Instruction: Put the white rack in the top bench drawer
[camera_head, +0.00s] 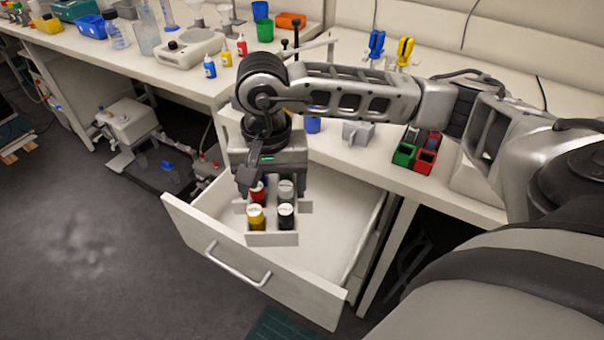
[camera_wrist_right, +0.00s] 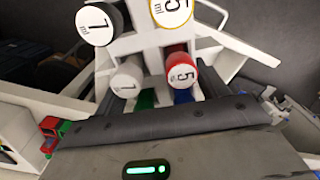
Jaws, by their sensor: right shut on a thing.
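The white rack (camera_head: 272,239) holds several capped vials, with yellow, black, red and pale ones showing in the head view. In the right wrist view the rack (camera_wrist_right: 145,43) also shows green and blue parts low between the jaws. My right gripper (camera_head: 264,182) points down and is shut on the rack, which looks upright. The rack is over the inside of the open top bench drawer (camera_head: 300,286), near its front panel. I cannot tell whether it touches the drawer floor. The drawer's visible floor is bare. My left gripper is not in view.
The drawer's handle (camera_head: 238,268) faces the aisle. On the bench are red and green holders (camera_head: 425,160), a grey block (camera_head: 357,134), a blue cup (camera_head: 313,125) and small bottles (camera_head: 226,58). The drawer's right part is free.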

